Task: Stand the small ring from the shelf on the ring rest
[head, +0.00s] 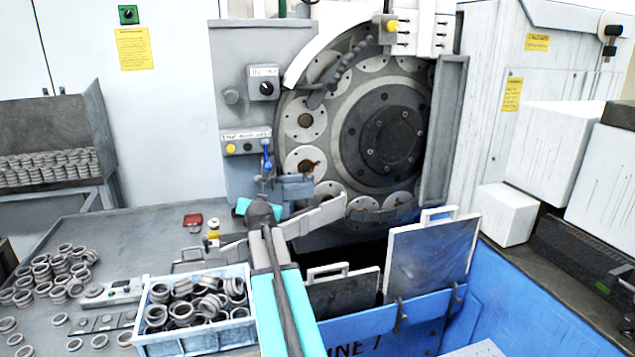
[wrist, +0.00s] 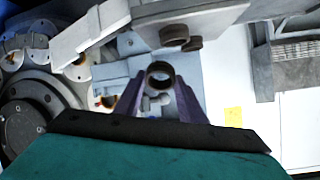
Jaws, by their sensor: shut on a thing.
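In the wrist view my gripper (wrist: 160,97) is shut on a small dark ring (wrist: 160,75), held between the fingertips with its opening facing the camera. In the head view the teal part of my gripper (head: 243,207) shows in front of the grinder; its fingers and the ring are hidden there. The shelf (head: 95,130) stands at the far left with rows of stacked rings (head: 50,165). I cannot pick out the ring rest for sure in either view.
The grinder's round dial (head: 390,135) is beyond my arm, with a pale guide arm (head: 320,215) in front. A blue-white crate of rings (head: 195,340) and loose rings (head: 60,270) sit on the grey table (head: 120,225). Grey panels (head: 430,260) stand at the right.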

